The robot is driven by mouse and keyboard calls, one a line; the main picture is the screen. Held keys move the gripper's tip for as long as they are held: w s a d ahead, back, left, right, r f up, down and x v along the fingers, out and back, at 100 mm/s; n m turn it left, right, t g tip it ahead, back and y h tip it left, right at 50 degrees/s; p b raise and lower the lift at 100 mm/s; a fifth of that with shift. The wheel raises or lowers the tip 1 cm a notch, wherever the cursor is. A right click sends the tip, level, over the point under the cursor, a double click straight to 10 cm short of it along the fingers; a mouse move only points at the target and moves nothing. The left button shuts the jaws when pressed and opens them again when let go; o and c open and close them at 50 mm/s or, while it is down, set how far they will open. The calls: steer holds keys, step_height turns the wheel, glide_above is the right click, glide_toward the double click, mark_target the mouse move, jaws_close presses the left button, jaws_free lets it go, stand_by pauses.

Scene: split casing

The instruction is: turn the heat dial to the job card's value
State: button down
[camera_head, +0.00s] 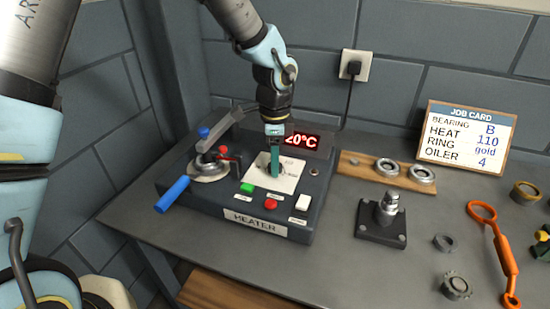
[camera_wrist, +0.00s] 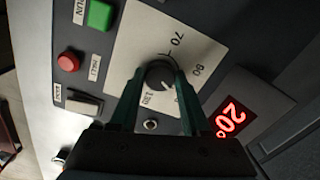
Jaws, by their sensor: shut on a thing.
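My gripper (camera_head: 275,172) points down over the white dial plate (camera_head: 289,178) on top of the dark heater (camera_head: 174,179). In the wrist view its two teal fingers are shut on the round dark heat dial (camera_wrist: 158,74), one on each side. Printed numbers ring the dial, among them 70; the others are partly covered or hard to read. I cannot tell which number the dial points to. The red display (camera_head: 302,140) reads 20°C and also shows in the wrist view (camera_wrist: 230,117). The job card (camera_head: 468,137) gives bearing B, heat 110, ring gold, oiler 4.
On the heater are a green button (camera_head: 247,188), a red button (camera_head: 271,204), a white switch (camera_head: 302,203) and a blue-handled lever (camera_head: 172,195) at left.

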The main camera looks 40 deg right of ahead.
steer(key=shift+m, duration=0.4)
steer(key=shift+c, duration=1.8)
jaws_free()
steer(key=shift+r, duration=0.1)
step_height(320, 180, up, 11)
steer(key=b, duration=0.2)
steer(key=shift+s+f, duration=0.1)
steer(key=shift+f, duration=0.1)
